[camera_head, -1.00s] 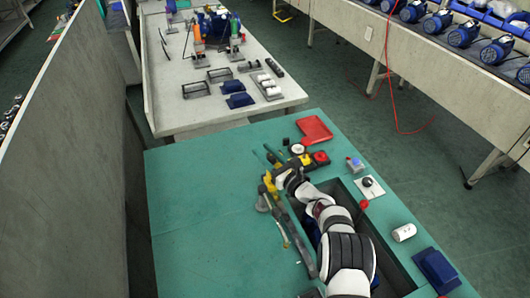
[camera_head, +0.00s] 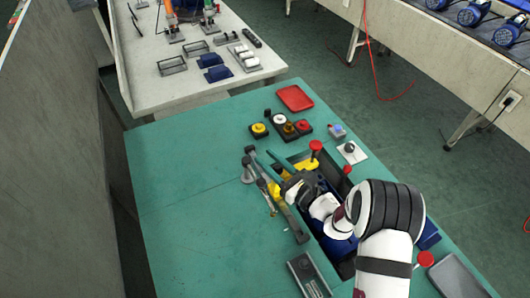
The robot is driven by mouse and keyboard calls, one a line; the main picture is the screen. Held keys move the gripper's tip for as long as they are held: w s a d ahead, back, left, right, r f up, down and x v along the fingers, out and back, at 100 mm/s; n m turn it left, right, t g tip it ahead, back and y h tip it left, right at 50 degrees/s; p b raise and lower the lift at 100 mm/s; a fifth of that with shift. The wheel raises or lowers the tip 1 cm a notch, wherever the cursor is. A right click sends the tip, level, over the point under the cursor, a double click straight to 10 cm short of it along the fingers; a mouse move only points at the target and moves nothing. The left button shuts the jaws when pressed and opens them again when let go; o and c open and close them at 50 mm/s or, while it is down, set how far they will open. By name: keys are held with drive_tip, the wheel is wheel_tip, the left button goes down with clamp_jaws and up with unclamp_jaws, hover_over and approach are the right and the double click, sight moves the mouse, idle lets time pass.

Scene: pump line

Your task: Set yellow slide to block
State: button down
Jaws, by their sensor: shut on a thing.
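My gripper (camera_head: 284,182) is at the left edge of the dark recess in the green bench, low among yellow parts. It is shut, apparently on a small yellow part (camera_head: 276,193) that I take for the yellow slide. The arm's wrist and the grey bars beside it hide much of the contact. Another yellow piece (camera_head: 306,164), near a red knob (camera_head: 316,145), lies just right of and beyond the gripper. No block marking is legible.
The green bench (camera_head: 180,200) is bare on the left. A grey bar tool (camera_head: 288,212) lies beside the gripper. Yellow, white and red buttons (camera_head: 289,127) and a red tray (camera_head: 295,98) are beyond. A grey case (camera_head: 308,275) stands at the front.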

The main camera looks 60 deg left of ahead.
drive_tip(key=shift+w, duration=0.1)
drive_tip(key=c, duration=0.5)
unclamp_jaws()
drive_tip(key=shift+c, duration=0.2)
drive_tip(key=v, duration=1.9)
drive_tip(key=x, duration=1.6)
